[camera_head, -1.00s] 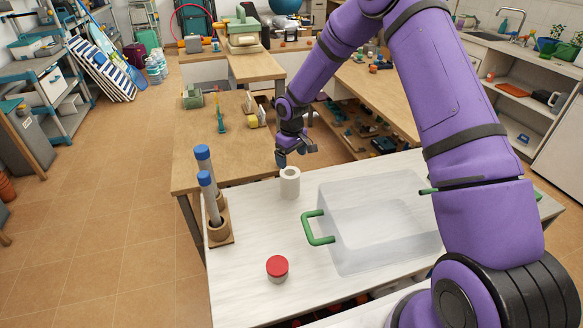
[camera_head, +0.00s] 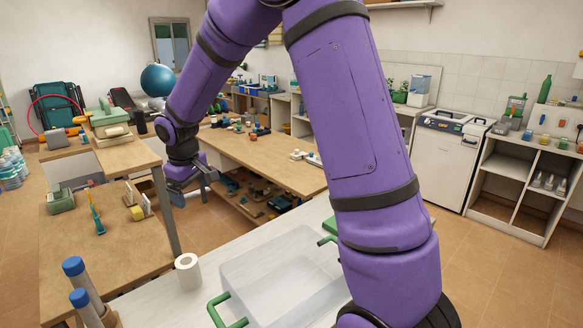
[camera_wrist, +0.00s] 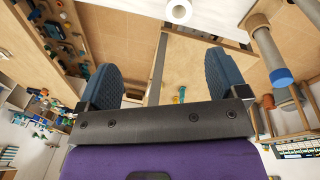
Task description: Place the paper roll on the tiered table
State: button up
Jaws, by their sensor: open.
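The paper roll (camera_head: 188,272), white with a hollow core, stands upright on the white table at the corner by the wooden table. It also shows at the top edge of the wrist view (camera_wrist: 179,11). My gripper (camera_head: 194,184) is above and beyond the roll, apart from it. In the wrist view its two blue-padded fingers (camera_wrist: 162,80) are wide apart with nothing between them. A wooden table with a lower top (camera_head: 105,250) and a raised level (camera_head: 128,156), likely the tiered table, stands to the left of my gripper.
A clear bin with green handles (camera_head: 283,275) sits right of the roll. Blue-capped tubes (camera_head: 80,280) stand in a holder at left. A green machine (camera_head: 105,118) occupies the raised level. Small items, including a yellow block (camera_head: 137,212), lie on the lower top, whose front is bare.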

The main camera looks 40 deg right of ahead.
jog(key=s+d+r+m+t, duration=0.1)
jog(key=s+d+r+m, duration=0.1)
jog(key=s+r, duration=0.8)
jog(key=s+d+r+m+t, duration=0.15)
jog(key=s+r, duration=0.55)
jog(key=s, duration=0.8)
jog(key=s+t+y, duration=0.1)
jog(key=s, duration=0.8)
jog(key=shift+s+f+m, duration=0.15)
jog(key=shift+m, duration=0.3)
